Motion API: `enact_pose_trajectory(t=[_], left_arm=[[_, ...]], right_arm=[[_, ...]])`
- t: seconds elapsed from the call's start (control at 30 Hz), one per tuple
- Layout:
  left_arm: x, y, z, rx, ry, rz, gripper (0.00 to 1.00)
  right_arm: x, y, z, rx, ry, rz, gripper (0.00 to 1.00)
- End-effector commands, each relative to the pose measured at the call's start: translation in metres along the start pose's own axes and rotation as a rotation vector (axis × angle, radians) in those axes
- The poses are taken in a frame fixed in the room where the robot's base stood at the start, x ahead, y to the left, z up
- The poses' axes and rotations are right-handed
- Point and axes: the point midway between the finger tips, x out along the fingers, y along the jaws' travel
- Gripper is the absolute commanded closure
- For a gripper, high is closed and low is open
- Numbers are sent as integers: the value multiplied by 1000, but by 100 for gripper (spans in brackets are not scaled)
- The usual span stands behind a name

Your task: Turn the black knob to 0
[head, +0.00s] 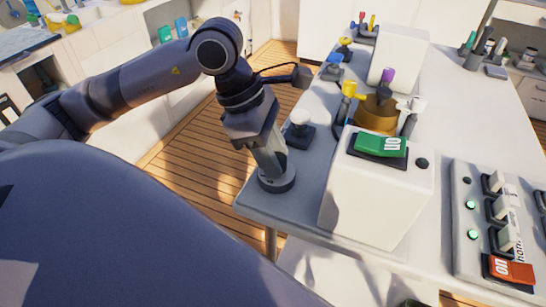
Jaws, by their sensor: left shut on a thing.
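My left gripper (271,165) reaches down at the near left corner of the grey table. It is shut on what looks like the black knob (284,185), a dark round piece low at the fingertips. The gripper covers most of the knob, so its pointer and any 0 mark cannot be read. My right gripper is not in view.
Right of my left gripper stands a white box (370,205) with a green switch (380,145) and a small black button (422,163). A switch panel (490,225) with green lights and a red switch (511,270) lies further right. Valves with coloured handles stand behind.

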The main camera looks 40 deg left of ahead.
Motion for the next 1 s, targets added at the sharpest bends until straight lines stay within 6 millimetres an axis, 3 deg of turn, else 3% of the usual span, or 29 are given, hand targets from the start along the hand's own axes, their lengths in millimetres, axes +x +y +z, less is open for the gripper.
enact_pose_trajectory(t=[0.47, 1.0], left_arm=[[1, 4, 1, 419, -3, -170, 93], [1, 5, 3, 791, -1, -324, 93]], right_arm=[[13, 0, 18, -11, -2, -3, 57], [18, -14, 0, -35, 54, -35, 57]])
